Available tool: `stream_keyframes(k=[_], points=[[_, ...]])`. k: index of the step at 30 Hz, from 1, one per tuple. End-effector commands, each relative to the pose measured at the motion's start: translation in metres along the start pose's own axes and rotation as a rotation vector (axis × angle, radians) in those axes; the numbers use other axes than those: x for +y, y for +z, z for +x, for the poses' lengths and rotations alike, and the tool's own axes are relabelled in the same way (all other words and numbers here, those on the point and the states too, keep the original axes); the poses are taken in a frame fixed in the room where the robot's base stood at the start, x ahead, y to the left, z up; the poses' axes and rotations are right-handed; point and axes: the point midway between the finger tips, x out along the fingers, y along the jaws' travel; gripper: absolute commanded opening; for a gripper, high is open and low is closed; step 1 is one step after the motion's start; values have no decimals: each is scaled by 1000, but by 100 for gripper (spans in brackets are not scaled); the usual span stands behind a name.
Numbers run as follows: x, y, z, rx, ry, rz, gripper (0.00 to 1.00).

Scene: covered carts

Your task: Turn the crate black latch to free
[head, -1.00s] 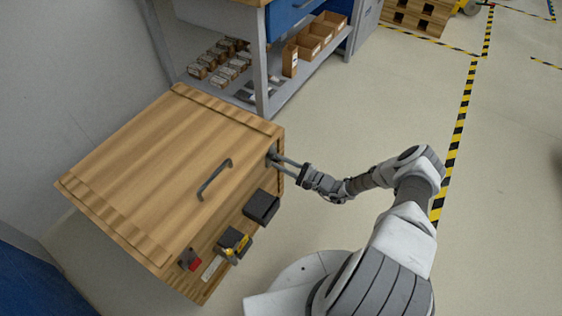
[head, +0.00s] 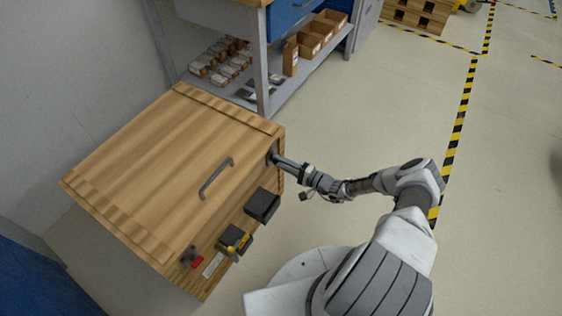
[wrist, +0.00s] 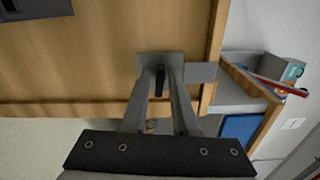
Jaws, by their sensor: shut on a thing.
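The wooden crate (head: 150,165) stands at the left in the head view, its lid shut with a grey handle on top. The black latch (wrist: 160,80) shows in the wrist view as a dark bar on a grey plate near the crate's edge. My gripper (wrist: 163,78) has its two fingers on either side of the latch and is shut on it. In the head view my gripper (head: 275,158) reaches the crate's front face near its right corner; the latch there is mostly hidden by the fingers.
On the crate's front are a black box (head: 262,205), a dark fitting with a yellow part (head: 236,241) and a red part (head: 197,262). A workbench (head: 262,70) with boxes on its shelf stands behind the crate. The floor to the right is open.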

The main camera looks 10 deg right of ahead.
Motion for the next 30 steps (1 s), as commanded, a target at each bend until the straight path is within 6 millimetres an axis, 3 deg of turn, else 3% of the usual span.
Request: stream_keyframes(k=[15,16,18,30], points=[[1,-2,-2,3,3,-19,0],[1,-2,-2,3,3,-19,33],[1,-2,-2,3,3,-19,42],[-1,-1,-9,3,1,-18,42]])
